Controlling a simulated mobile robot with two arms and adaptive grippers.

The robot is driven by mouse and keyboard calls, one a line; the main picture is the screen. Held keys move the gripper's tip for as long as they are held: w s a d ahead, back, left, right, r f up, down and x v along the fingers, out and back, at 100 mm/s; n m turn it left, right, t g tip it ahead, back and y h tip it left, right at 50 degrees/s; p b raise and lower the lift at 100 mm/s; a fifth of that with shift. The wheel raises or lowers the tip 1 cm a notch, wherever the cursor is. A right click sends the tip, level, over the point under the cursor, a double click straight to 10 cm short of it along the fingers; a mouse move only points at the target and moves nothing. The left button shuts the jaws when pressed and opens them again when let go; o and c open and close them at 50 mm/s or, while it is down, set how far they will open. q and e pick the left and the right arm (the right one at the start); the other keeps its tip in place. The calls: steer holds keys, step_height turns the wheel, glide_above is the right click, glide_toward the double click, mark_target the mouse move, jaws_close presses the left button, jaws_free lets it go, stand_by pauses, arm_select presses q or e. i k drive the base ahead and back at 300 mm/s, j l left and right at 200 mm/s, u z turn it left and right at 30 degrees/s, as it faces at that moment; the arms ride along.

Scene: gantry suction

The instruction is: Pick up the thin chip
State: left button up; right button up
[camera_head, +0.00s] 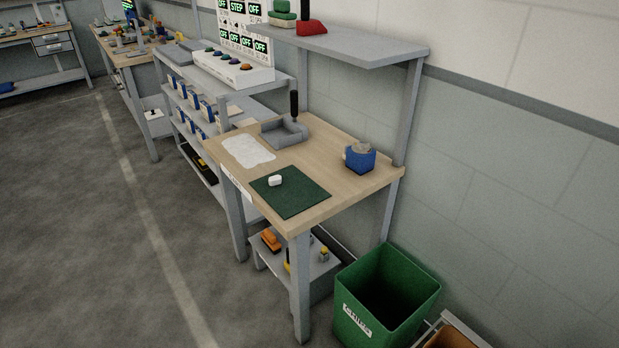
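I cannot pick out a thin chip for certain. A wooden-topped workbench (333,182) stands in the middle of the view. A dark green mat (302,199) lies near its front edge, with a small white block (275,181) on it. A white, irregular sheet or patch (248,150) lies flat at the bench's left. A grey open tray (276,135) is at the back, with a black-handled tool (294,105) standing at it. A blue bin (360,157) with greyish contents sits at the right. Neither of my grippers is in view.
A grey shelf (345,45) overhangs the bench's back, with red and green items on it. A green bin (388,298) labelled CHIPS stands on the floor at the right front. A panel with coloured buttons (230,66) is at the left. The floor at left is clear.

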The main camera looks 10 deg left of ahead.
mark_target(276, 180)
steer(key=i+j+z, duration=0.4)
steer(key=j+z, duration=0.15)
steer(key=j, duration=0.15)
steer(key=i+j+z, duration=0.1)
steer(key=j+z, duration=0.2)
steer(key=j, duration=0.1)
